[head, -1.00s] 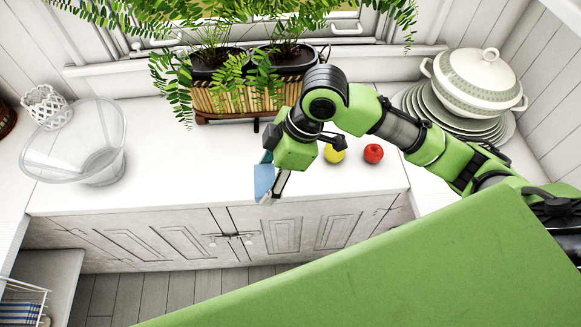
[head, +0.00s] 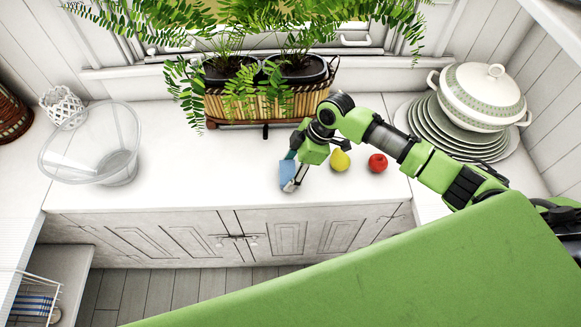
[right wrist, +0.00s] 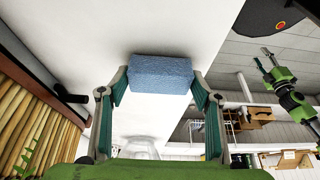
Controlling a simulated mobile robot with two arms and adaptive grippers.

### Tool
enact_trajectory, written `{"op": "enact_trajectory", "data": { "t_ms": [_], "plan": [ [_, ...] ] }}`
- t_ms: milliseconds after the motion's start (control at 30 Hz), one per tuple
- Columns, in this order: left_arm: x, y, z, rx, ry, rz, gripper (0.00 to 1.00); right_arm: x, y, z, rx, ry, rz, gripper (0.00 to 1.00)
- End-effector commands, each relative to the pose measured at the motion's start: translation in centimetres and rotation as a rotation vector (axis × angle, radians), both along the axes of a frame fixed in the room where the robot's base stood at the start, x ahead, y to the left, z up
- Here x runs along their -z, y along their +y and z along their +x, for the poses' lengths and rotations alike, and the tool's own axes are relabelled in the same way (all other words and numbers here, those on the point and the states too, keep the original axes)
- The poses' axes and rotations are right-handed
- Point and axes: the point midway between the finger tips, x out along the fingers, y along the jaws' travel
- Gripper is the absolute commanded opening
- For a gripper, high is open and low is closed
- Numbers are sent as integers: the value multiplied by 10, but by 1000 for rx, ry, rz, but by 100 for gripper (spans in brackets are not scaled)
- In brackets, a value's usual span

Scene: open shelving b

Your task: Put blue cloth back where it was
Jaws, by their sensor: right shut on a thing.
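My right gripper (head: 290,174) is shut on the blue cloth (head: 287,171). The cloth looks like a thick, textured blue block. In the right wrist view the cloth (right wrist: 160,73) sits between the two fingertips. In the head view the gripper is over the front part of the white counter (head: 200,175), left of the yellow fruit. I cannot tell whether the cloth touches the counter. A green and dark arm, likely my left one, shows at the right of the wrist view; its gripper (right wrist: 267,58) is too small to read.
A yellow fruit (head: 340,160) and a red apple (head: 377,163) lie right of the gripper. A plant basket (head: 240,106) stands behind it. A clear bowl (head: 75,160) is at the left, stacked plates (head: 450,135) with a tureen (head: 484,95) at the right. The counter left of the gripper is clear.

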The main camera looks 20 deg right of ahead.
Motion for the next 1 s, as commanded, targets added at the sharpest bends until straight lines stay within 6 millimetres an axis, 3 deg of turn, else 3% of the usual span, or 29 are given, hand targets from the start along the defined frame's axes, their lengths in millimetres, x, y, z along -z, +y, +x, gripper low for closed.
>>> {"op": "enact_trajectory", "data": {
  "t_ms": [400,433,467,500,800,1000],
  "plan": [
    [1,6,3,-4,-4,6,40,7,0,0,0,-1,0,41],
    [1,6,3,-4,-4,6,40,6,0,0,1,-2,-1,66],
    [0,6,4,-4,-4,6,40,6,0,0,1,-2,-1,74],
    [0,6,4,-4,-4,6,40,6,0,0,0,-1,0,75],
    [0,6,4,-4,-6,5,40,5,0,0,1,-2,-1,75],
    [2,5,5,-4,-6,5,40,-12,-7,0,2,-5,0,75]
  ]
}}
